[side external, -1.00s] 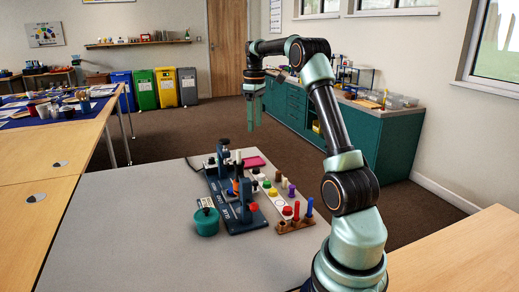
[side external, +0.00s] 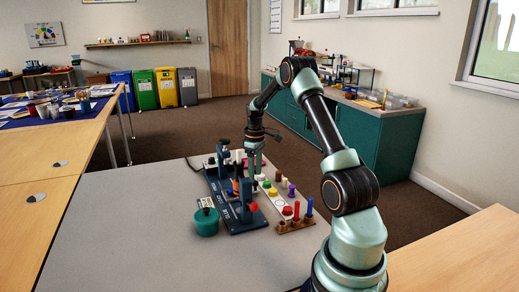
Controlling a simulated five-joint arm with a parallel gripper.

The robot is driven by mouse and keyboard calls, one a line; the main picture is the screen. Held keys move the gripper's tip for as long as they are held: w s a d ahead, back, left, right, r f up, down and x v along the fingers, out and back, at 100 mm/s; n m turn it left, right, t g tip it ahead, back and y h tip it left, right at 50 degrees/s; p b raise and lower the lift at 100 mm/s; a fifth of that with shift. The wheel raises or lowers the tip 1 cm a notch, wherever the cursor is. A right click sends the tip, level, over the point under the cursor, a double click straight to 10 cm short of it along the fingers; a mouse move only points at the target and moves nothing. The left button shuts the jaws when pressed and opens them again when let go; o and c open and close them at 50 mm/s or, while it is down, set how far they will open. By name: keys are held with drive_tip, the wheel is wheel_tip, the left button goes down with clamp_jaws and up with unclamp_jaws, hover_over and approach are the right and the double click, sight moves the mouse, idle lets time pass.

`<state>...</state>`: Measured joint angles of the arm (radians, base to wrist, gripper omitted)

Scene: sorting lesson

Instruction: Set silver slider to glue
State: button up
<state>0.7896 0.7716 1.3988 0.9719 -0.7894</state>
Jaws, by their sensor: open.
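A dark blue device (side external: 249,225) with upright posts stands on the grey table, with small white lettering that is too small to read. I cannot make out the silver slider or the glue mark on it at this size. My gripper (side external: 254,172) is open and points down just above the far right part of the device, by the white tray of coloured pieces. Its fingers hide part of what lies behind them. I cannot tell whether the fingertips touch anything.
A teal round pot (side external: 206,222) stands left of the device. A white strip (side external: 272,201) with coloured knobs lies to its right. A wooden block with red and blue pegs (side external: 295,224) is at the near right. The grey table (side external: 130,230) is clear on the left and in front.

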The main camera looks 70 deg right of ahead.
drive_tip(key=shift+f, duration=1.55)
clamp_jaws()
drive_tip(key=shift+r, duration=0.1)
